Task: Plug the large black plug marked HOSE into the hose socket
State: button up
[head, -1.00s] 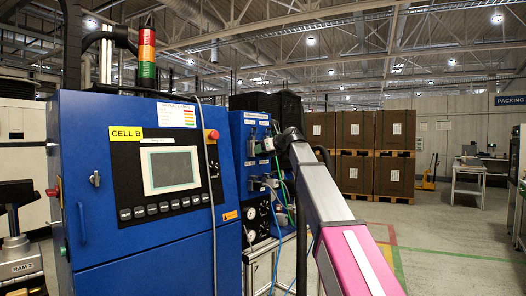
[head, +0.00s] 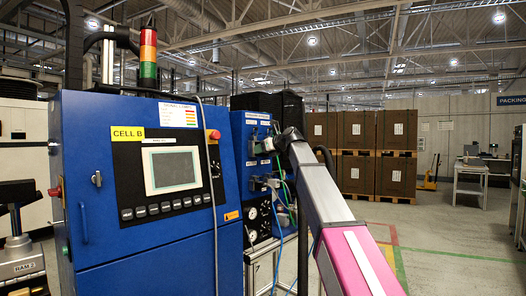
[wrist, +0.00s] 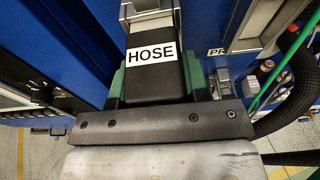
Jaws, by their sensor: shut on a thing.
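The large black plug (wrist: 153,80) shows in the wrist view with its white HOSE label facing the camera. My gripper (wrist: 152,88) is shut on it, with green finger pads on both its sides. The plug's far end points to the top of the wrist view, up to a pale metal-framed fitting (wrist: 150,8) on the blue panel. I cannot tell whether this is the hose socket, or whether the plug is inside it or only in front of it. In the head view my gripper (head: 269,144) is small against the blue panel, and the plug cannot be made out.
A second metal-framed fitting (wrist: 262,22), with a partly hidden label starting PR, is right of the plug. Green and black hoses (wrist: 292,95) run close at the right. The blue CELL B cabinet (head: 145,230) stands left of the panel. Gauges (head: 252,225) sit below.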

jog(key=shift+w+a, duration=0.25)
dwell(0.8)
jog(key=o, duration=1.1)
jog(key=shift+s, duration=0.1)
jog(key=v, duration=0.9)
dwell(0.3)
